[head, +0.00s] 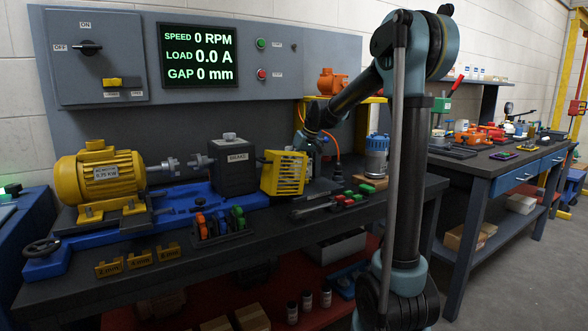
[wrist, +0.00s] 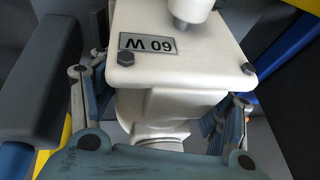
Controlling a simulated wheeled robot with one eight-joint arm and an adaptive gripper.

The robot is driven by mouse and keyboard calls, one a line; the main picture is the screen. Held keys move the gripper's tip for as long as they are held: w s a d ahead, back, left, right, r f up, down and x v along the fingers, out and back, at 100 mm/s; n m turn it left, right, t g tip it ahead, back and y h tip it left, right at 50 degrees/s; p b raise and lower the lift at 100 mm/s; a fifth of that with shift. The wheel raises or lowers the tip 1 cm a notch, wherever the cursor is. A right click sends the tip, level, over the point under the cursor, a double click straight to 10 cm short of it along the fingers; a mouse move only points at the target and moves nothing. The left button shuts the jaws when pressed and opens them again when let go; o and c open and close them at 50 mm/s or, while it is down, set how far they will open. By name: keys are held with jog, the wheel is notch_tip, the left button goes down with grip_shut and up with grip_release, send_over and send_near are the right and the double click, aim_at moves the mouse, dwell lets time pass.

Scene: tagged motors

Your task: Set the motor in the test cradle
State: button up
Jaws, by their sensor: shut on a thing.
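In the head view my gripper (head: 314,143) is low over the bench, behind the yellow slotted guard (head: 283,173). The guard and my wrist hide most of the held motor there. I cannot make out the test cradle for certain, nor whether the motor touches anything below.
A yellow motor (head: 98,179) and a grey brake block (head: 233,167) stand on the blue bed (head: 185,204). A blue motor (head: 376,157) stands right of my gripper; an orange motor (head: 332,81) sits on a yellow shelf behind. Tools lie along the front.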

jog(key=o, duration=1.8)
jog(key=v, duration=1.2)
